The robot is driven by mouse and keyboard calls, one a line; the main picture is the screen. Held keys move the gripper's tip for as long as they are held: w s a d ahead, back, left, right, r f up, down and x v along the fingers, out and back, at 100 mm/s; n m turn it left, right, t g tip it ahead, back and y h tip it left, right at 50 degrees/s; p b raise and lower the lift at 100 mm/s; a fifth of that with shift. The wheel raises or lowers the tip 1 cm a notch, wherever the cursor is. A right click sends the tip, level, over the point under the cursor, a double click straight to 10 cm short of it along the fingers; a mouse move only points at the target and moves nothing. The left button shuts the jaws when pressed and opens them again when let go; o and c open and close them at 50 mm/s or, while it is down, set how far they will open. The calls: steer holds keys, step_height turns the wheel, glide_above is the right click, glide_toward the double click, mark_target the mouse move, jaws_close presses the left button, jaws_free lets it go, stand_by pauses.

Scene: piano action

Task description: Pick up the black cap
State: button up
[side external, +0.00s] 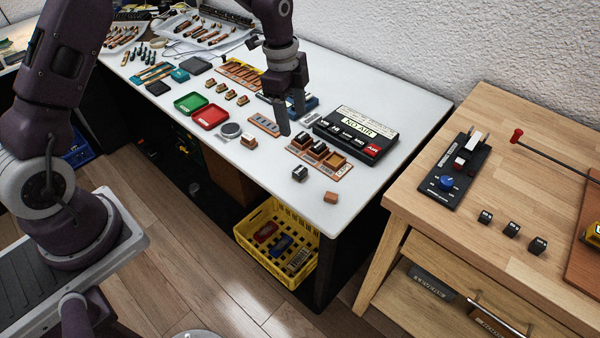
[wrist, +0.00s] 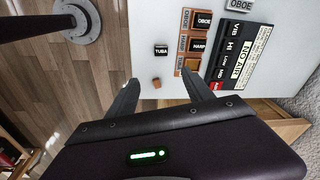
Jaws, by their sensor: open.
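A small black cap (side external: 300,174) sits alone on the white table near its front edge. In the wrist view the black cap (wrist: 161,50) reads TUBA and lies beyond my fingertips, roughly between their lines. My gripper (side external: 292,121) is open and empty, above the table and behind the cap in the side view. Its two fingers also show spread apart in the wrist view (wrist: 160,77). Other dark caps (side external: 319,148) sit on a labelled orange-brown rail just behind the loose cap; the wrist view shows HARP and OBOE on them.
An orange-brown block (side external: 331,197) lies near the table corner, and a tan-sided block (side external: 249,141) lies to the left. A black NO AIR box (side external: 357,133) stands behind the rail. Red (side external: 210,117) and green (side external: 190,103) trays are left. A wooden desk (side external: 480,255) stands right.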

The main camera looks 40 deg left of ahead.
mark_target(300, 170)
steer(key=f+m, duration=0.1)
steer(key=f, duration=0.2)
steer(key=w+f+m, duration=0.1)
steer(key=f, duration=0.3)
steer(key=w+f+g, duration=0.1)
steer(key=f, duration=0.3)
steer(key=shift+a+f+m+h, duration=0.1)
steer(key=shift+a+m+h, duration=0.05)
steer(key=shift+m+h, duration=0.2)
steer(key=f, duration=0.7)
steer(key=shift+d+f, duration=0.1)
steer(key=shift+d, duration=0.2)
jaws_close()
